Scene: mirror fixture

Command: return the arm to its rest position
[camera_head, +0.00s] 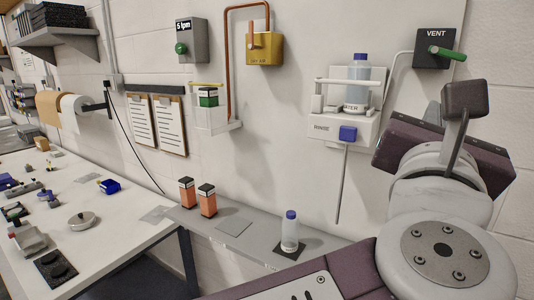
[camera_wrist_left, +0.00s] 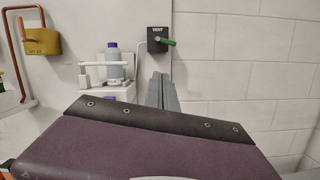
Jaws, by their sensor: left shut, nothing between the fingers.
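My left arm fills the right of the head view, with a round pale joint and a purple gripper body (camera_head: 405,145). The grey fingers of my left gripper (camera_head: 433,112) only just show beyond that body, below the vent box. In the left wrist view the left gripper (camera_wrist_left: 165,90) shows its two fingers close together, pointing toward the wall, with nothing seen between them. My right gripper is in neither view.
The vent box (camera_head: 436,48) with a green handle is on the wall ahead. A rinse holder (camera_head: 345,128) carries a blue-capped bottle (camera_head: 357,85). A narrow grey shelf (camera_head: 215,222) holds a small bottle (camera_head: 290,232) and two orange containers. A white worktable with tools is at left.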

